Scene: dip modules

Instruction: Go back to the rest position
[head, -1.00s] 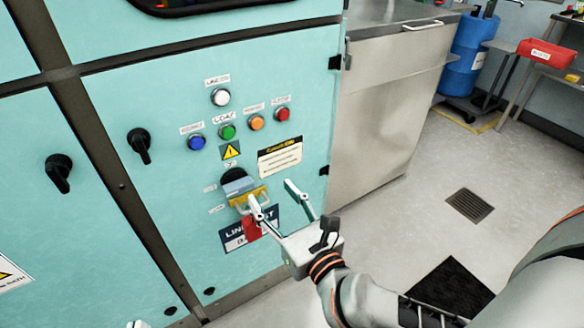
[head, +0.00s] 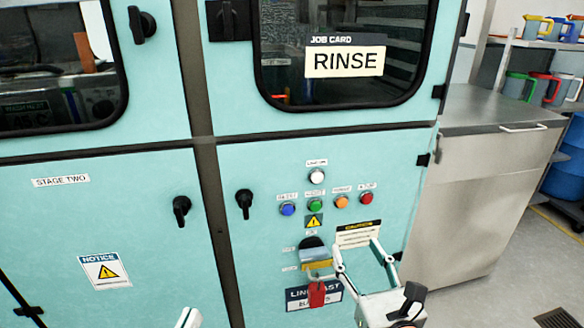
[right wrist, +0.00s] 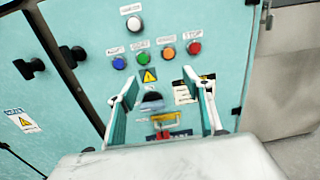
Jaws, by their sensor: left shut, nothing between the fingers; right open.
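My right gripper (head: 358,250) is open and empty in front of the teal cabinet's lower right door. The right wrist view shows its two fingers (right wrist: 158,76) spread apart with the panel behind them. A red padlock-like piece (head: 316,294) hangs below a yellow piece (head: 317,267) under a blue-grey handle (head: 313,254) on the door. The gripper is to their right and holds none of them. The yellow piece also shows between the fingers in the right wrist view (right wrist: 163,117). My left gripper (head: 188,317) shows only its tip at the bottom edge, shut and empty.
White, blue, green, orange and red buttons (head: 315,205) sit above the handle. Black knobs (head: 244,203) stick out from the doors. A "RINSE" card (head: 344,62) is on the upper window. A steel cabinet (head: 480,200) stands right; open floor lies before it.

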